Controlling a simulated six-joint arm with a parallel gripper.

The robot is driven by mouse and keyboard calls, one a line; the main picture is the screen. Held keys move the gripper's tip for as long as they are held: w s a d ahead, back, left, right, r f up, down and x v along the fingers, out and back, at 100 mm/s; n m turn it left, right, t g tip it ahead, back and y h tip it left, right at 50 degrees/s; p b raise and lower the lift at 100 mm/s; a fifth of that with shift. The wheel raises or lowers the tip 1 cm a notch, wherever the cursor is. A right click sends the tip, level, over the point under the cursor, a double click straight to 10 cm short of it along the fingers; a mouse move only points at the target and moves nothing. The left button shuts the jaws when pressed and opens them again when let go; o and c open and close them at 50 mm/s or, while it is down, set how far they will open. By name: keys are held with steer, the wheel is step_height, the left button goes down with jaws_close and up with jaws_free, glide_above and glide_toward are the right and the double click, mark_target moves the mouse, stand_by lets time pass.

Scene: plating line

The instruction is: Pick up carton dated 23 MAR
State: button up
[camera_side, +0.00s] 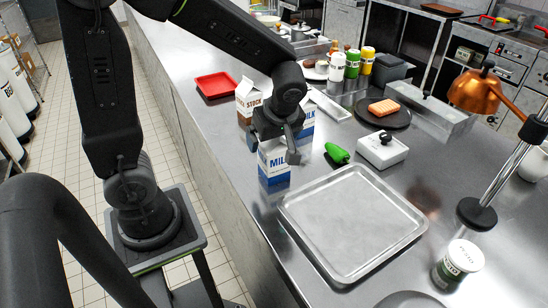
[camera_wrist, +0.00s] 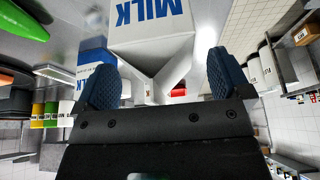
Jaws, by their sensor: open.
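A white and blue milk carton (camera_side: 273,166) stands upright on the steel counter in the side view. A second milk carton (camera_side: 308,122) stands just behind it, partly hidden by my gripper. No date is readable on either carton. My gripper (camera_side: 278,144) is low at the top of the front carton. In the wrist view, my gripper (camera_wrist: 161,80) is open, with a blue pad on either side of a milk carton's gable top (camera_wrist: 150,84). There are gaps between the pads and this carton. Another milk carton (camera_wrist: 95,58) shows at left, behind the left finger.
A brown and white stock carton (camera_side: 248,98) stands close behind, with a red tray (camera_side: 216,85) beyond. A green pepper (camera_side: 337,153), a white box (camera_side: 382,150) and an empty metal tray (camera_side: 310,205) lie to the right. A copper lamp (camera_side: 474,90) stands farther right.

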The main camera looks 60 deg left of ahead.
steer(key=shift+c, duration=0.2)
steer(key=c, duration=1.6)
steer(key=shift+c, duration=0.5)
steer(key=shift+r, duration=0.1)
